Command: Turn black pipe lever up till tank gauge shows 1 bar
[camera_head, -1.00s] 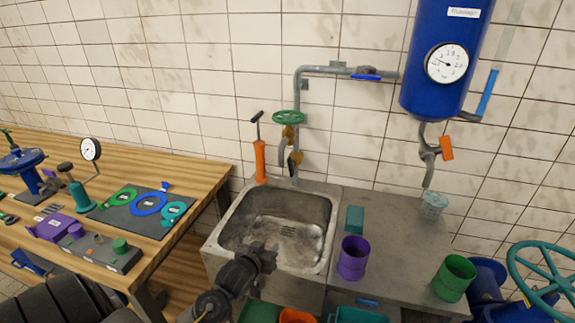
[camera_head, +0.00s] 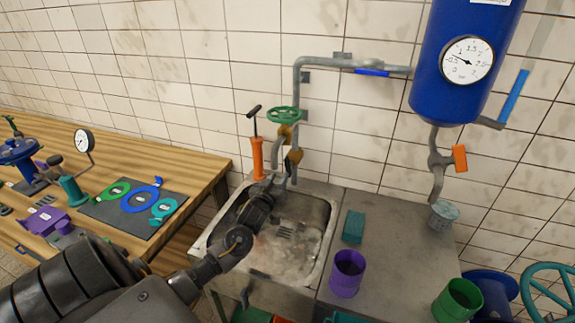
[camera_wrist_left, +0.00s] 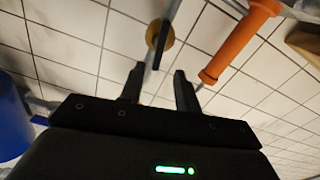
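The blue tank (camera_head: 440,95) hangs on the wall at the right, its round white gauge (camera_head: 467,60) facing me. The needle points left, about between 0.5 and 1. The grey pipe (camera_head: 297,95) drops to brass valves (camera_head: 295,155) above the sink; the black lever is hard to make out there. In the left wrist view a dark bar, apparently the black lever (camera_wrist_left: 164,42), stands by a brass round part, ahead of my fingers. My left gripper (camera_head: 271,180) is over the back of the sink; the wrist view shows its fingers (camera_wrist_left: 158,80) apart and empty. My right gripper is out of view.
An orange hand pump (camera_head: 257,158) stands close left of the valves, with a green handwheel (camera_head: 284,114) above. The sink (camera_head: 325,245) lies below my arm. Purple (camera_head: 347,273) and green (camera_head: 458,300) cups stand on the right counter. A wooden bench (camera_head: 190,165) is left.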

